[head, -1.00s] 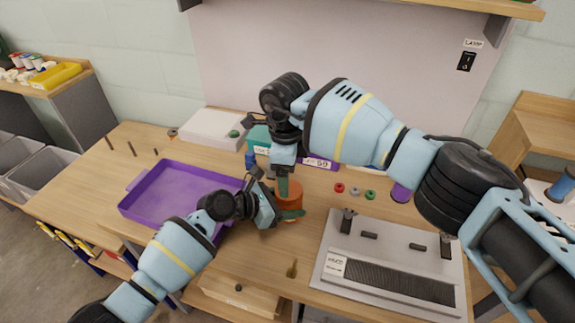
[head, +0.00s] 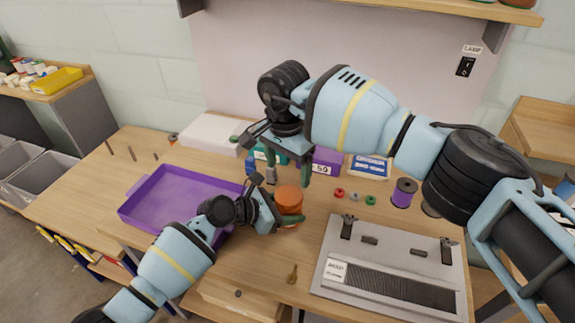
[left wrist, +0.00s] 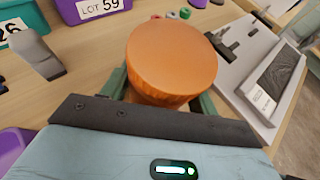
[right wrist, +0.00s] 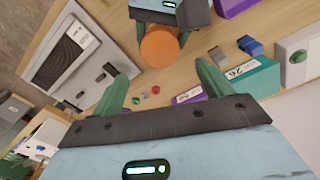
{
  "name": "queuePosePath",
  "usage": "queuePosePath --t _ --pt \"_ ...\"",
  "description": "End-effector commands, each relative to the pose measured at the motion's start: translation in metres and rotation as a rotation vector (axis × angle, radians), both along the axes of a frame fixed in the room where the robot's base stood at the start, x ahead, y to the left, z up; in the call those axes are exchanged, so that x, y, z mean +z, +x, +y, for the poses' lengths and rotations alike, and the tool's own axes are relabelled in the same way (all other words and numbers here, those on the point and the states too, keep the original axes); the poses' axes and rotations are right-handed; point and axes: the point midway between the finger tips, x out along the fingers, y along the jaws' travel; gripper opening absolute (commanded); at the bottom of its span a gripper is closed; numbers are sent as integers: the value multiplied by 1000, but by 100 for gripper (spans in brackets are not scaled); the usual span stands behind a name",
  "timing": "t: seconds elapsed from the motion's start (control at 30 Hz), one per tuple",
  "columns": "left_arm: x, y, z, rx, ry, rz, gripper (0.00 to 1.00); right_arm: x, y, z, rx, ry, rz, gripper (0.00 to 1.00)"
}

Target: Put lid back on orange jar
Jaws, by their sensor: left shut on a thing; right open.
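The orange jar (head: 288,208) stands upright on the table, held by my left gripper (head: 284,217). Its flat, smooth orange lid (left wrist: 172,52) is on top and looks level, with the ribbed side below it in the left wrist view. How tightly it sits cannot be told. The green fingers of my left gripper (left wrist: 160,99) are shut on the jar on both sides. My right gripper (head: 286,166) is open and empty above and behind the jar. In the right wrist view the lid (right wrist: 159,46) lies beyond the open fingers (right wrist: 161,86), clear of them.
A purple tray (head: 160,207) lies left of the jar. A grey loom board (head: 335,250) lies to the right. Teal (right wrist: 250,84) and purple bins (head: 327,161) stand behind. Small red, grey and green spools (head: 355,197) and a purple spool (head: 403,193) sit behind the board.

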Motion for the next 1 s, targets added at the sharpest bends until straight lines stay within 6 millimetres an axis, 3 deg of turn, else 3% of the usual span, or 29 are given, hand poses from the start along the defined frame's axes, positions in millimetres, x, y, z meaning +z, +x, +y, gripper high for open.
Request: queuePosePath --t 0.33,0.7,1.0 --pt "1 0 0 0 -1 -2 0 -7 0 0 -3 0 1 78" --pt "1 0 0 0 -1 -2 0 -57 0 -2 -4 -2 3 78" --pt "1 0 0 0 -1 -2 0 -79 1 -2 -4 0 0 78"
